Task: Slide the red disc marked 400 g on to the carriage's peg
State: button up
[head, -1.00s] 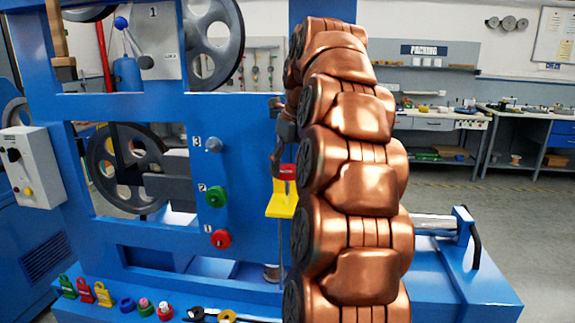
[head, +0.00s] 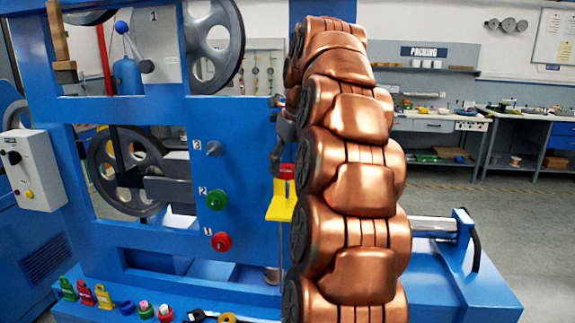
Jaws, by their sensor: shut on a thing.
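A small red piece (head: 287,172), which looks like the red disc, shows just above the yellow carriage (head: 281,208); no marking on it is readable. The carriage hangs in front of the blue frame, near a thin vertical rod. My gripper (head: 277,162) is at the left side of the red piece and appears shut on it. My copper-coloured arm hides the right side of the gripper and part of the disc. I cannot make out the carriage's peg, or whether the disc touches it.
The blue frame (head: 170,255) carries knobs numbered 1 red (head: 221,241), 2 green (head: 217,200) and 3 grey (head: 214,149), left of my gripper. Several coloured hooked weights and rings (head: 126,307) stand on the front ledge. Spoked pulleys (head: 128,170) sit behind the frame.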

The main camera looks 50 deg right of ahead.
jog(key=shift+r+p, duration=0.8)
jog(key=shift+r, duration=0.65)
